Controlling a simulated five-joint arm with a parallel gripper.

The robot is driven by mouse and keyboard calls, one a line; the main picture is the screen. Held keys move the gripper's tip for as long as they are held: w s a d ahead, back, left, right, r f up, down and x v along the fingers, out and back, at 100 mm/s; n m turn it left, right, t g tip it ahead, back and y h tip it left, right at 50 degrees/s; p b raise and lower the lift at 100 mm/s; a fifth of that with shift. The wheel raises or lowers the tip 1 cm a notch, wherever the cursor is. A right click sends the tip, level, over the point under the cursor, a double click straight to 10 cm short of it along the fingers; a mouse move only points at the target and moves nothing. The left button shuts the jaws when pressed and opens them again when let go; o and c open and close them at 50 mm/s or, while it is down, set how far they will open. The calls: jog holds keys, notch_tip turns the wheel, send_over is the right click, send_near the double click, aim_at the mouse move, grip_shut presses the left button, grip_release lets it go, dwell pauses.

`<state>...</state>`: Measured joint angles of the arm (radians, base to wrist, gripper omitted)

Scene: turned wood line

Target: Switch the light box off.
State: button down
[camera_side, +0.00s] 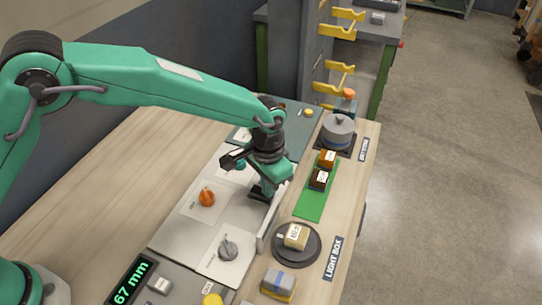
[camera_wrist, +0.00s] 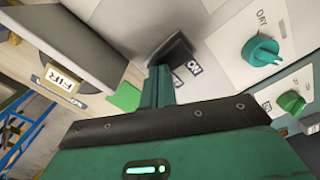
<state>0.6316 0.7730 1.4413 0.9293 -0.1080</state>
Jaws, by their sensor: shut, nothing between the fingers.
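A black paddle switch (camera_wrist: 172,50) stands on the pale panel in the wrist view, with an "ON" label beside it and a second label partly covered. My gripper (camera_wrist: 158,82) is shut and empty, its teal fingertips close to the paddle's lower end; I cannot tell whether they touch. In the side view my gripper (camera_side: 264,186) is low over the panel (camera_side: 185,236), beside a thin upright plate. The "LIGHT BOX" label (camera_side: 333,258) lies at the bench's right edge, near a dark round disc (camera_side: 305,258). Whether the light is on cannot be told.
An orange knob (camera_side: 207,198), a grey knob (camera_side: 228,249) and a teal knob (camera_wrist: 262,50) sit on the panel. A tan "FIR" block (camera_side: 296,236) rests on the disc. Dark and orange blocks lie on a green strip (camera_side: 312,205). A grey lidded pot (camera_side: 338,128) stands behind.

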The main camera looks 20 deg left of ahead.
notch_tip(320, 180, up, 7)
dwell(1.1)
jog(key=s+a+r+n+t+h, duration=0.1)
jog(key=s+a+r+n, duration=0.15)
jog(key=a+r, duration=0.6)
jog(key=s+a+r+n+t, duration=0.15)
jog(key=s+a+r, duration=0.35)
jog(key=a, duration=0.6)
jog(key=s+a+r+n+t+y, duration=0.1)
jog(key=s+a+n+t, duration=0.1)
jog(key=s+a, duration=1)
jog(key=shift+s+a+r+t, duration=0.15)
jog(key=shift+s+a+t, duration=0.35)
jog(key=shift+s, duration=0.65)
